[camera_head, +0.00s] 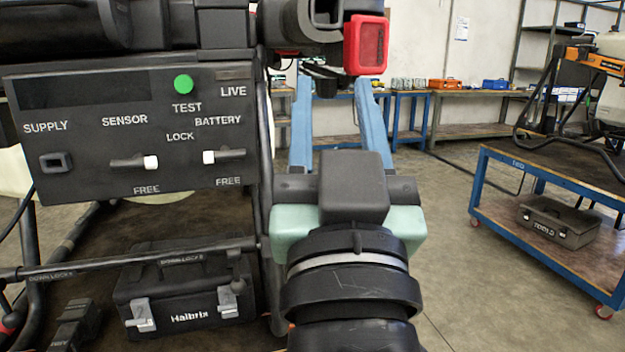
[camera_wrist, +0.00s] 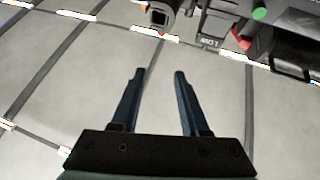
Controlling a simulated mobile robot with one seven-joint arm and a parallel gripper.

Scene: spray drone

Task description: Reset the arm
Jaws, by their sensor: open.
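My gripper (camera_head: 333,82) extends forward in the head view, just right of the drone's control panel (camera_head: 90,110). Its two blue fingers are spread apart with nothing between them. In the wrist view my gripper (camera_wrist: 159,73) is also open and empty, with bare ceiling or wall panels behind the fingers. The panel carries a green button (camera_head: 183,84) and two levers with white tips, the sensor lever (camera_head: 135,162) and the battery lever (camera_head: 224,155). Both levers lie sideways.
A red block (camera_head: 366,45) on a dark fitting hangs close above the fingers. A black case (camera_head: 185,290) sits below the panel. A blue-framed cart (camera_head: 560,180) with a toolbox (camera_head: 557,220) stands at right. Open floor (camera_head: 450,240) lies between.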

